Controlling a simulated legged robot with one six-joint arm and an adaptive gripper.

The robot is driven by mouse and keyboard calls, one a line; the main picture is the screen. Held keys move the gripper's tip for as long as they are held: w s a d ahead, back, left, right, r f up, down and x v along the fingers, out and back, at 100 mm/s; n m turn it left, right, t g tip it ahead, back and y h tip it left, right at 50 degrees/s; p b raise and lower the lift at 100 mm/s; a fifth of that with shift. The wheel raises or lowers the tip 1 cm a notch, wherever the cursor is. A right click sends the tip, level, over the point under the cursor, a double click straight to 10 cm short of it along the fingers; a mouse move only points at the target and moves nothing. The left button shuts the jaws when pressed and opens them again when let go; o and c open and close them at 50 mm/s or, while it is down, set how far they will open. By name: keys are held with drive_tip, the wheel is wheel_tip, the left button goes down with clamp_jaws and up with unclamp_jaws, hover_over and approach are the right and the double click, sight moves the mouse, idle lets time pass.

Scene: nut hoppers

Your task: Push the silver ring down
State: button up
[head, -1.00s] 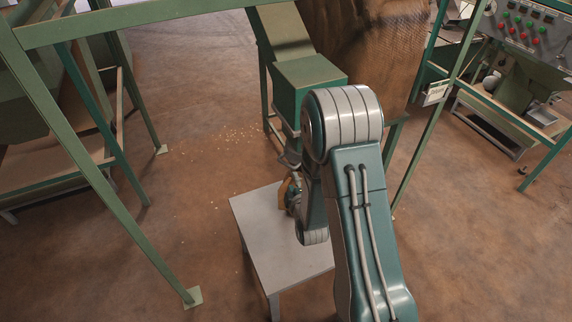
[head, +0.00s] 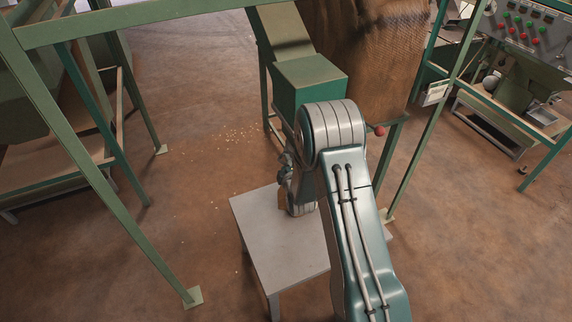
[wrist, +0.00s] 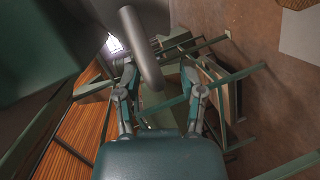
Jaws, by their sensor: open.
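In the wrist view, a curved silver bar (wrist: 142,48), which looks like part of the silver ring, hangs below a dark green hopper box (wrist: 35,40). Its lower end lies between the fingers of my gripper (wrist: 159,70) in the picture. The fingers are spread apart and hold nothing. I cannot tell whether either finger touches the bar. In the head view my gripper (head: 286,165) is small, just below the green hopper box (head: 308,85) and above the far part of the table. My arm hides much of the area, and the ring is not clear there.
A grey table (head: 275,235) stands below the hopper; its corner shows in the wrist view (wrist: 300,35). A green frame post (head: 100,170) stands left, another (head: 425,130) right. A red knob (head: 379,131) shows beside my arm. Nuts (head: 240,133) lie scattered on the floor.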

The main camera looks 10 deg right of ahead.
clamp_jaws()
wheel_tip(320, 180, down, 8)
idle(0.4)
drive_tip(key=shift+s, duration=0.1)
unclamp_jaws()
drive_tip(key=shift+f, duration=0.15)
drive_tip(key=shift+r, duration=0.2)
